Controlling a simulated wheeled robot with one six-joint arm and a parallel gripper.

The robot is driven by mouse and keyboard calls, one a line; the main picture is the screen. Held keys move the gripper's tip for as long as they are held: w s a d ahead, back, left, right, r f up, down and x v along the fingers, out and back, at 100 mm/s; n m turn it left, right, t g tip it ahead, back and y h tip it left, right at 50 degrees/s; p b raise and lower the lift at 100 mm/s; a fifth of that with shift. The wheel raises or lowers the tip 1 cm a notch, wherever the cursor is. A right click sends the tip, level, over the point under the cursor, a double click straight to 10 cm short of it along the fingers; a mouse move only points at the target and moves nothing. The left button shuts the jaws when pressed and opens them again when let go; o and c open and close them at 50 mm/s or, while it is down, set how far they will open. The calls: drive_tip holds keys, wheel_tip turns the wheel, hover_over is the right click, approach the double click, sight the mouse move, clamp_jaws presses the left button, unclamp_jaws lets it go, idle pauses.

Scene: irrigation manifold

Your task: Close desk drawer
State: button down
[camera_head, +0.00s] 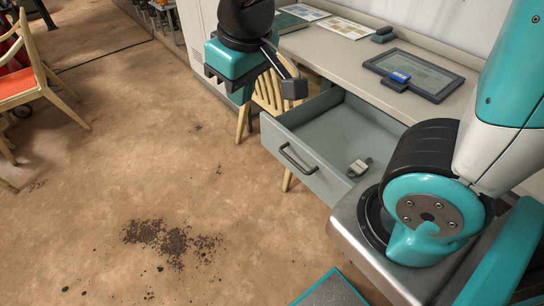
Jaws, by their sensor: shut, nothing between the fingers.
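The grey desk drawer (325,176) stands pulled out from the desk (345,62), its inside open to view. Its front panel bears a dark bar handle (297,158). A small pale object with a dark part (360,166) lies on the drawer floor. My gripper (293,88), teal and black, is up and to the left of the drawer's far corner in the picture, apart from the handle. Its fingers are shut and empty. I cannot tell its exact height above the drawer. The drawer's near right end is partly hidden by my arm.
A wooden chair (268,98) stands behind my gripper by the desk. Another chair (22,85) is far left. The brown floor left of the drawer is open.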

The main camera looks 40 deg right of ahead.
drive_tip(key=w+d+f+m+t+h+b, duration=0.1)
drive_tip(key=w+d+f+m+h+b, duration=0.25)
drive_tip(key=f+b, duration=0.7)
drive_tip(key=w+d+f+t+h+b, duration=0.15)
drive_tip(key=w+d+f+b, duration=0.35)
drive_tip(key=f+b, duration=0.5)
drive_tip(key=h+b, duration=0.1)
drive_tip(key=b, duration=0.3)
approach(273, 135)
drive_tip(key=shift+m, duration=0.25)
drive_tip(key=x, duration=0.5)
drive_tip(key=shift+w+f, duration=0.1)
drive_tip(key=shift+f, duration=0.2)
drive_tip(key=shift+d, duration=0.1)
